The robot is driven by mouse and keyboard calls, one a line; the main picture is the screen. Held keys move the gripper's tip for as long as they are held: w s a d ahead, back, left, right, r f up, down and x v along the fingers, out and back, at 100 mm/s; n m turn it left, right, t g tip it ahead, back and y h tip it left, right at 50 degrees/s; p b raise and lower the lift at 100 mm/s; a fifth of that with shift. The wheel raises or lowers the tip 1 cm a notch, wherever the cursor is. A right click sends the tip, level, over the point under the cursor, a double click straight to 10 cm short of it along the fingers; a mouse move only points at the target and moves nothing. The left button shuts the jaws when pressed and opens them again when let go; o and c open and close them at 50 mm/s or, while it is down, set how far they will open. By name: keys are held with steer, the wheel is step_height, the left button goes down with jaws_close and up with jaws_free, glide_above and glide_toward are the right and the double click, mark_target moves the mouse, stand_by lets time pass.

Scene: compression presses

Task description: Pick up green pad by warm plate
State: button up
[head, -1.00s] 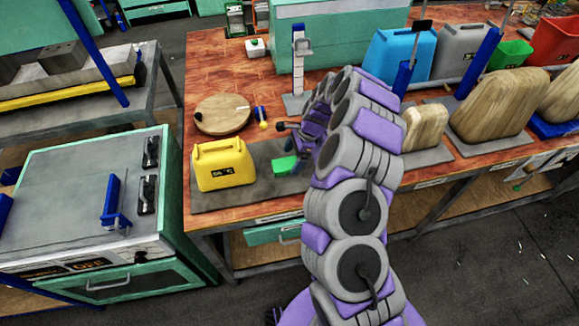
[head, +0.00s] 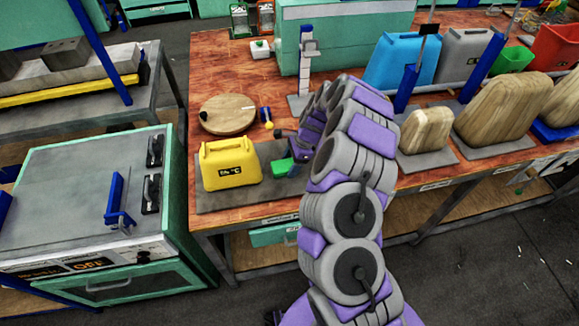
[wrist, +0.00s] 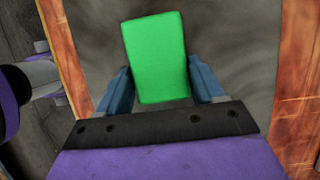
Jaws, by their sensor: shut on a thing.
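The green pad (head: 281,167) is at my gripper, just right of the yellow jug-shaped block with a temperature display (head: 231,163). In the wrist view the green pad (wrist: 156,58) stands between my gripper's two blue fingers (wrist: 160,88), which press on its sides. My gripper (head: 290,165) is shut on the pad over the grey mat (head: 225,200). Whether the pad touches the mat is hard to tell. My arm hides part of the area to the right.
A round wooden board (head: 228,114) lies behind the yellow block. A small post with a blue top (head: 304,75) stands behind my gripper. Blue (head: 398,60) and grey jugs and wooden blocks (head: 426,131) stand to the right. An oven (head: 90,210) is at the left.

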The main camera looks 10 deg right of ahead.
mark_target(290, 165)
steer(key=shift+c, duration=0.3)
steer(key=shift+d, duration=0.5)
steer(key=shift+d+r, duration=0.45)
steer(key=r+p, duration=0.1)
steer(key=r, duration=0.2)
steer(key=shift+s+a+p, duration=0.2)
steer(key=shift+p, duration=0.2)
steer(key=s+d+p, duration=0.1)
steer(key=s+d, duration=0.1)
steer(key=s, duration=0.1)
steer(key=s+d, duration=0.3)
steer(key=s, duration=0.1)
steer(key=s+d+r+p, duration=0.1)
steer(key=s+d, duration=0.2)
steer(key=s, duration=0.1)
steer(key=shift+d+p, duration=0.2)
steer(key=shift+p, duration=0.15)
steer(key=shift+s+r, duration=0.1)
steer(key=shift+s, duration=0.65)
